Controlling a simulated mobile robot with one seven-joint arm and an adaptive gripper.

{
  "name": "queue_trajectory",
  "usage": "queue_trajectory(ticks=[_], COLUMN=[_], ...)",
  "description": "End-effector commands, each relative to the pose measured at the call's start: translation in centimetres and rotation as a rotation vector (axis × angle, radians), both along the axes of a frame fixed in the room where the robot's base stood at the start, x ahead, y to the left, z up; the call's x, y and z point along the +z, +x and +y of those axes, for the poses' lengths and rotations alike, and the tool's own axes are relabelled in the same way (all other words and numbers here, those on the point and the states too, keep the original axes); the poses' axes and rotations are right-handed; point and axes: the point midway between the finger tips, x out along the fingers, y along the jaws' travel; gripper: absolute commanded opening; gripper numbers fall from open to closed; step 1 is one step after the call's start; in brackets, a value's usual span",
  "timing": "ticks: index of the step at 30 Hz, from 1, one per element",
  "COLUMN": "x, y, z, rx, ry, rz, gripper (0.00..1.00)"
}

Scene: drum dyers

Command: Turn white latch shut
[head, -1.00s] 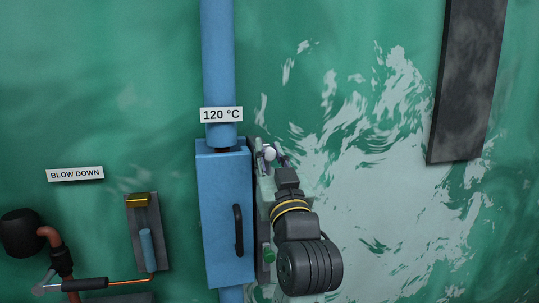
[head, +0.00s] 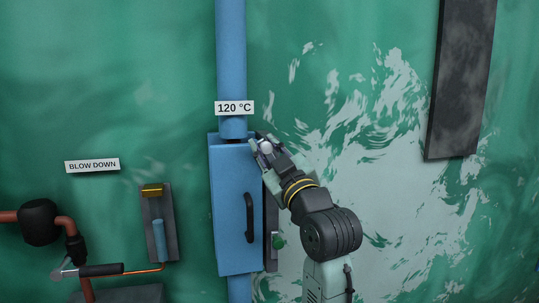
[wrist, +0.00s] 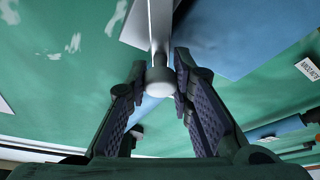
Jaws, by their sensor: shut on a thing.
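The white latch (head: 266,147) sits at the upper right edge of the blue cabinet (head: 229,205). In the wrist view its round white knob (wrist: 160,82) lies between the two finger pads, with a pale stem running up from it. My gripper (head: 263,145) is shut on the latch and comes at it from the lower right, tilted. In the wrist view my gripper (wrist: 158,78) has a finger on each side of the knob. The fingers partly hide the latch in the head view, so its exact angle is hard to tell.
The cabinet door has a black handle (head: 249,217). A blue pipe (head: 231,60) with a 120 °C label (head: 234,108) rises above. Valve piping (head: 67,228) is at left.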

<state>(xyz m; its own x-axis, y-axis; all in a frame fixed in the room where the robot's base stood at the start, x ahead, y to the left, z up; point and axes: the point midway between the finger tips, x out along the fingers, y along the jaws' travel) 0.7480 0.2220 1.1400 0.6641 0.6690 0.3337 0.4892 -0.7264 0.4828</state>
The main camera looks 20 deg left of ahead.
Motion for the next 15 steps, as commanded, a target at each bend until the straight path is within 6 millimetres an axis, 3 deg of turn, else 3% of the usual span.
queue_trajectory(ticks=[15], x=[-2.0], y=[-1.2], z=[1.6], rx=[-0.001], ry=[-0.409], rz=[-0.278], gripper=[0.00])
